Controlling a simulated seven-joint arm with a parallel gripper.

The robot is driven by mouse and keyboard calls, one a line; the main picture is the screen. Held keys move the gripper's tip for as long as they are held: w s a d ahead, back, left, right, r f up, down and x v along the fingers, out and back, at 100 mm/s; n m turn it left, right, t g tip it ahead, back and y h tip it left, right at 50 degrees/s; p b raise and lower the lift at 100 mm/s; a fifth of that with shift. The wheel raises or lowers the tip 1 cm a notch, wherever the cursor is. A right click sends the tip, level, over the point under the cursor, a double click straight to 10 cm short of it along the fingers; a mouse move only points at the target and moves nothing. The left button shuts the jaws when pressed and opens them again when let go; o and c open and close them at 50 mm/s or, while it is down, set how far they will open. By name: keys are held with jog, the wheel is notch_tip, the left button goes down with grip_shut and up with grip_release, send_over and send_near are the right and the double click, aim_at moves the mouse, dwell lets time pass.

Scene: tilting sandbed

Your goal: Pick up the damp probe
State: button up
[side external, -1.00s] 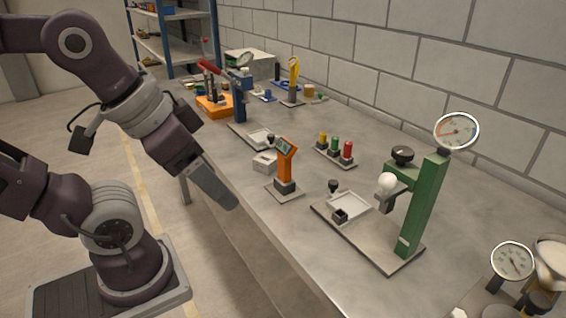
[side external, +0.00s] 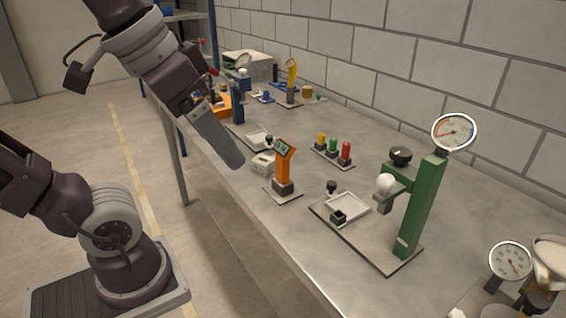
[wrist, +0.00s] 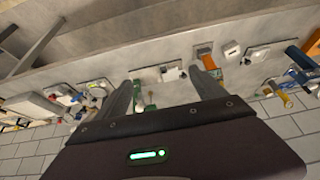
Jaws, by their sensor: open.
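An orange handheld device with a small screen (side external: 285,164), most likely the damp probe, stands upright in a dark holder on a grey base plate (side external: 284,196) on the bench. It also shows in the wrist view (wrist: 204,52), near the tip of the right finger. My gripper (side external: 238,164) is at the left of the device in the side view, apart from it and above the bench's front edge. In the wrist view my gripper (wrist: 160,76) has its two fingers spread with nothing held between them.
A small white box (side external: 263,163) sits behind the device. A green stand with a gauge (side external: 421,205) and tray rises at right. Yellow, green and red pegs (side external: 334,147) stand behind. A blue stand (side external: 238,102) is farther back. Bare bench (side external: 300,235) lies in front.

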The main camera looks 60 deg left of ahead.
jog(key=w+a+r+g, duration=0.1)
jog(key=w+a+r, duration=0.2)
jog(key=w, duration=0.4)
jog(key=g, duration=0.4)
send_over(283, 162)
jog(key=w+a, duration=0.1)
jog(key=a, duration=0.1)
notch_tip(283, 162, down, 5)
notch_tip(283, 162, down, 21)
jog(key=shift+d+r, duration=0.1)
jog(key=shift+d, duration=0.05)
jog(key=c, duration=1.3)
notch_tip(283, 162, up, 9)
jog(key=shift+w+r, duration=0.1)
jog(key=shift+c, duration=0.2)
jog(key=a+f+n, duration=0.1)
jog(key=a+n, duration=0.3)
jog(key=a, duration=0.8)
jog(key=shift+w+n, duration=0.3)
jog(key=shift+w, duration=0.15)
